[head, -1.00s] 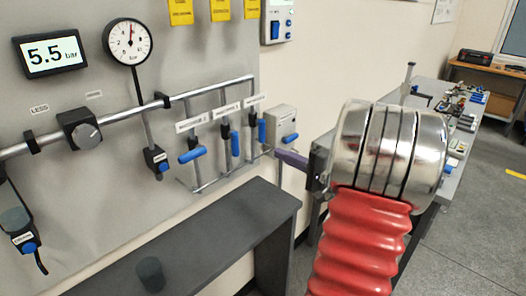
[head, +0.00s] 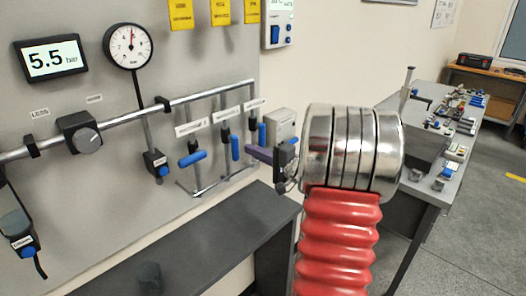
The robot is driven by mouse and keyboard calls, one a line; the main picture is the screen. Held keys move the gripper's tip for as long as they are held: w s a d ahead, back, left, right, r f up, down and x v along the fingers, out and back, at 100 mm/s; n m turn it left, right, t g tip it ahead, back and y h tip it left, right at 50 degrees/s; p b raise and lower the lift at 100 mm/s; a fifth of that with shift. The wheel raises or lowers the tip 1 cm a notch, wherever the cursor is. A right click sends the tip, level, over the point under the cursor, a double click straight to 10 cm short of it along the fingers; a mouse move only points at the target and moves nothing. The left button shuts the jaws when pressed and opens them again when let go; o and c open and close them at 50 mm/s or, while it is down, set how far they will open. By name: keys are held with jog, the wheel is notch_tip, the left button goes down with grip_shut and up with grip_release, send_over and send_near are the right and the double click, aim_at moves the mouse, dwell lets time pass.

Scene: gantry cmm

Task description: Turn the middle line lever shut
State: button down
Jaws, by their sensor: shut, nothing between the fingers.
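Three short vertical lines hang off the silver pipe on the grey panel, each with a blue lever. The left lever (head: 192,158) lies crosswise to its line. The middle line lever (head: 235,148) stands upright, along its line. The right lever (head: 262,133) is also upright and partly covered at its lower end by my gripper. My gripper (head: 254,152) is shut and empty, with its purple-grey fingers pointing left. The fingertips are just right of the middle lever; I cannot tell whether they touch it.
A grey box (head: 281,124) is on the wall behind my gripper. A gauge (head: 129,46) and a 5.5 bar display (head: 51,57) are at upper left.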

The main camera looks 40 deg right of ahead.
jog(key=shift+w+a, duration=0.15)
jog(key=shift+a, duration=0.7)
